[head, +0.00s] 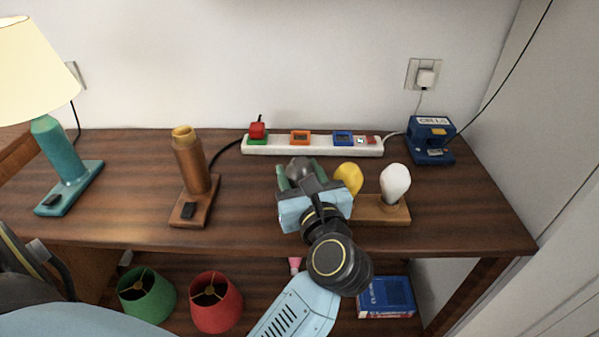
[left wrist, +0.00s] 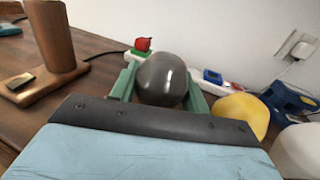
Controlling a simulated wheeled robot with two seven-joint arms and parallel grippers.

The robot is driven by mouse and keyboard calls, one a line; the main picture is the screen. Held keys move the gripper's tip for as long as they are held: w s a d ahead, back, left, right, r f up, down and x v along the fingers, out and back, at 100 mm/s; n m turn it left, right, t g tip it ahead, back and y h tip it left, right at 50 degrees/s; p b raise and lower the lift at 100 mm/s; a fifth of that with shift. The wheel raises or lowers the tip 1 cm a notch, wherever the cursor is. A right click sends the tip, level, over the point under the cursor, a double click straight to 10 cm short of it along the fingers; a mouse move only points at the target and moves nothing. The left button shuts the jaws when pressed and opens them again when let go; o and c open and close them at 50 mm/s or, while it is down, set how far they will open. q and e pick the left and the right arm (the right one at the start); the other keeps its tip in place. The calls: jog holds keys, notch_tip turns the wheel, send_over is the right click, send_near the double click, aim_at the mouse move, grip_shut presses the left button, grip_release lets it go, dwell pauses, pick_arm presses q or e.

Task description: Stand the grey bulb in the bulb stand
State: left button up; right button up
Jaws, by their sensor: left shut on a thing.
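The grey bulb (left wrist: 161,80) is dark and glossy, held between the green fingers of my left gripper (left wrist: 160,88). In the head view my left gripper (head: 299,175) is shut on the grey bulb (head: 300,166), over the table just left of the bulb stand. The bulb stand (head: 385,212) is a wooden block. A white bulb (head: 396,182) stands upright at its right end. A yellow bulb (head: 348,178) shows left of the white one. My gripper and wrist hide the stand's left part. My right gripper is not in view.
A white power strip (head: 285,148) with coloured plugs lies behind the gripper. A copper lamp base (head: 190,165) and a teal lamp (head: 58,150) stand left. A blue device (head: 430,148) is back right. Green (head: 147,295) and red (head: 216,302) shades sit on the lower shelf.

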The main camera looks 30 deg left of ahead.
pick_arm(q)
jog(key=shift+f+b, duration=0.35)
jog(key=shift+f, duration=0.15)
jog(key=o, duration=1)
jog(key=shift+o, duration=0.2)
jog(key=v, duration=0.7)
jog(key=shift+s+d+p, duration=0.15)
jog(key=shift+d+p, duration=0.05)
jog(key=shift+p, duration=0.15)
